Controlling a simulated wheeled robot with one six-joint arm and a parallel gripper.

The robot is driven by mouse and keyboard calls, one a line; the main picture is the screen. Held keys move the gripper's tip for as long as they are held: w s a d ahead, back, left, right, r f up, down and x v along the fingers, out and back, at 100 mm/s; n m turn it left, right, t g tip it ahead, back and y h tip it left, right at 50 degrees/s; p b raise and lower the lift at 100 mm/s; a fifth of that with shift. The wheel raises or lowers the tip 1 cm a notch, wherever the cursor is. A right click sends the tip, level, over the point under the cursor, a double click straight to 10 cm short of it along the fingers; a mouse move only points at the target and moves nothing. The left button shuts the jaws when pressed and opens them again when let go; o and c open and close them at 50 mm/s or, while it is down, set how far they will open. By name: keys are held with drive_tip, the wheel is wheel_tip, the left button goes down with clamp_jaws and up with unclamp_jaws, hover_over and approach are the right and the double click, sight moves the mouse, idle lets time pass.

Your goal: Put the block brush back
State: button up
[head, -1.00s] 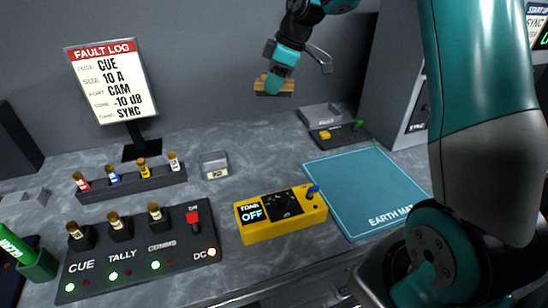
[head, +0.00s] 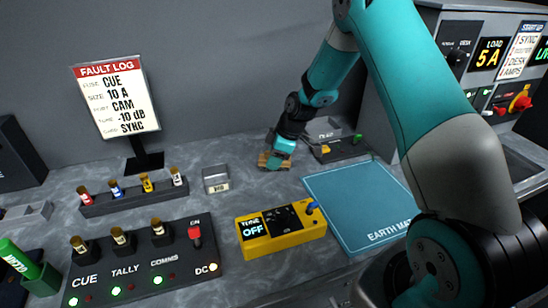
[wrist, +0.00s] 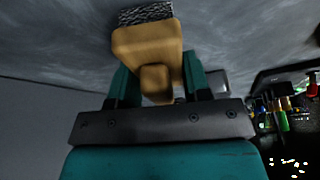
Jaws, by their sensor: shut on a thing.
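My gripper (head: 278,155) is shut on the block brush (head: 268,162), a tan wooden block. The brush is low at the back of the grey desk, behind the earth mat and left of the grey tray; I cannot tell whether it touches the desk. In the wrist view the brush (wrist: 146,45) sits between my teal fingers (wrist: 155,78), its dark bristles at the top of the picture, facing the desk surface. My fingers hide part of the block.
A grey tray (head: 322,128) and a dark holder (head: 343,149) with yellow and green items stand right of my gripper. The blue earth mat (head: 358,200) is bare. A small labelled box (head: 216,180), a yellow tone unit (head: 281,226) and a fuse rack (head: 134,194) stand nearby.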

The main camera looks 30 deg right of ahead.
drive_tip(key=shift+f, duration=0.25)
drive_tip(key=shift+f, duration=0.15)
drive_tip(key=o, duration=0.9)
